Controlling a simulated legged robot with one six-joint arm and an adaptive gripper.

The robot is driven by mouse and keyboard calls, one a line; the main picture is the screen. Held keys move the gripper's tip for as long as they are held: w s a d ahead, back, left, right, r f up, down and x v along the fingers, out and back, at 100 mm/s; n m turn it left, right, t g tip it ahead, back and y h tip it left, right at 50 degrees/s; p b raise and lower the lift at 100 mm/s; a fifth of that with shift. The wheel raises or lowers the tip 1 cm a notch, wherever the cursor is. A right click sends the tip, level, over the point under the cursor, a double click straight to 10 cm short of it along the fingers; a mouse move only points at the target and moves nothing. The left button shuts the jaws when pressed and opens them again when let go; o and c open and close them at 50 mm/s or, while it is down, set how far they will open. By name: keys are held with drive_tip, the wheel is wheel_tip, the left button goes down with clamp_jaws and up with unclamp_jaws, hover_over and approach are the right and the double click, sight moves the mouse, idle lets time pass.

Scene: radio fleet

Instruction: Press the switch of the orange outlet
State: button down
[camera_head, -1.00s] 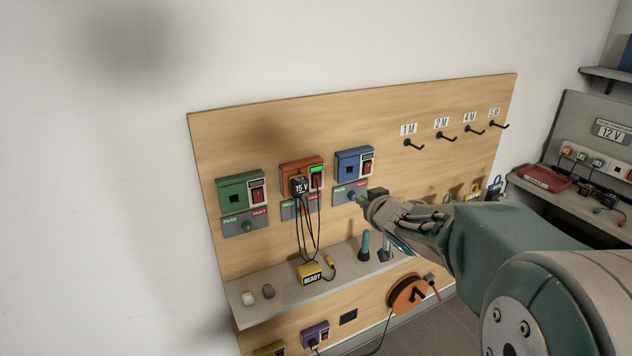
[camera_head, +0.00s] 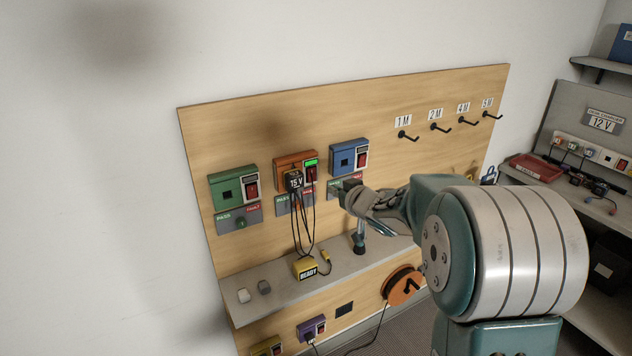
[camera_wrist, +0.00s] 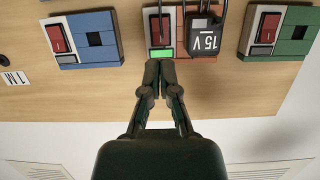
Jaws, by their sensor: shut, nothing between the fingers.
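The orange outlet (camera_head: 290,160) is on the wooden board between a green outlet (camera_head: 233,178) and a blue outlet (camera_head: 350,147). A black 15 V adapter (camera_head: 294,181) is plugged into it. Its red switch (camera_head: 311,174) sits right of the adapter, under a lit green indicator (camera_head: 311,161). My gripper (camera_head: 343,190) is shut and empty, standing out from the board; in the head view it overlaps the blue outlet's pass/fault plate. In the upside-down wrist view, my fingertips (camera_wrist: 161,64) appear next to the green indicator (camera_wrist: 161,53), with the switch (camera_wrist: 159,29) beyond. Contact cannot be told.
Black cables hang from the adapter to a yellow READY box (camera_head: 306,267) on the grey shelf (camera_head: 270,295). An upright dark tool (camera_head: 359,240) stands under my gripper. An orange cable reel (camera_head: 404,286) is below. Hooks (camera_head: 439,127) line the upper right.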

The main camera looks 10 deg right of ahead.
sight(313, 179)
drive_tip(key=x, duration=1)
drive_tip(key=shift+w, duration=0.1)
